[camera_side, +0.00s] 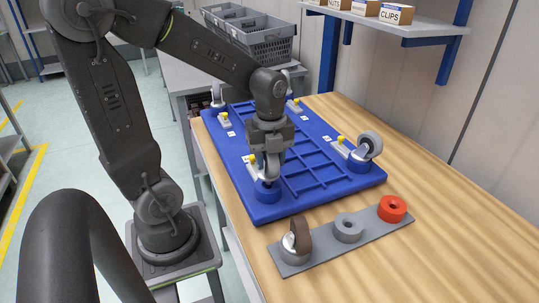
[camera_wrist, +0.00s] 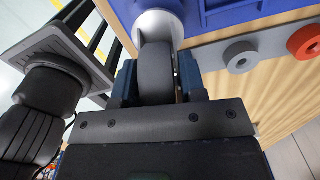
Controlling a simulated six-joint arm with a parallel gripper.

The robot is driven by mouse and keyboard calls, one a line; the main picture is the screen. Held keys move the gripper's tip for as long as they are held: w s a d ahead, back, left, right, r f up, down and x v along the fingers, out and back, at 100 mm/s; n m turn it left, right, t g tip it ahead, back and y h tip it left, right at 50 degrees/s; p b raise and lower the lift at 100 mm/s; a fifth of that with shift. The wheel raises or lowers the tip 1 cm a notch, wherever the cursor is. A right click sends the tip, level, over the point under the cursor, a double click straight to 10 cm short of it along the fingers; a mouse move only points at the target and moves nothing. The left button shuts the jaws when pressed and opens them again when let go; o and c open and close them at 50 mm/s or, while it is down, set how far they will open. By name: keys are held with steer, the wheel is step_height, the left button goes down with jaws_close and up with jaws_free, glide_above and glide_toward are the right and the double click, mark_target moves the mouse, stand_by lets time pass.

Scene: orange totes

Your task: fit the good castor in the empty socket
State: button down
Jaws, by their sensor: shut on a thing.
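The upturned blue dolly (camera_side: 325,186) lies on the bench. My gripper (camera_side: 268,165) points down over its near-left corner, shut on a castor. The castor's dark grey wheel (camera_wrist: 155,72) shows between the fingers in the wrist view, with a pale round part (camera_wrist: 158,22) beyond it. In the side view the castor is mostly hidden by the fingers, directly over the blue round socket (camera_side: 267,194). I cannot tell whether it is fully seated. A brown-wheeled castor (camera_side: 297,240) stands on the left end of the grey holder strip (camera_side: 328,254).
The strip also carries an empty grey ring (camera_side: 348,227) and a red ring (camera_side: 392,208). Grey-wheeled castors stand at the dolly's right corner (camera_side: 366,151) and far-left corner (camera_side: 217,95). Yellow-topped latches (camera_side: 341,140) sit by the corners. Bare bench lies to the right.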

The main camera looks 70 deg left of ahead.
steer(key=shift+f, duration=0.6)
steer(key=shift+f, duration=0.35)
steer(key=shift+f, duration=0.55)
stand_by(0.3)
steer(key=c, duration=0.6)
jaws_free()
step_height(320, 180, up, 14)
steer(key=shift+f, duration=0.1)
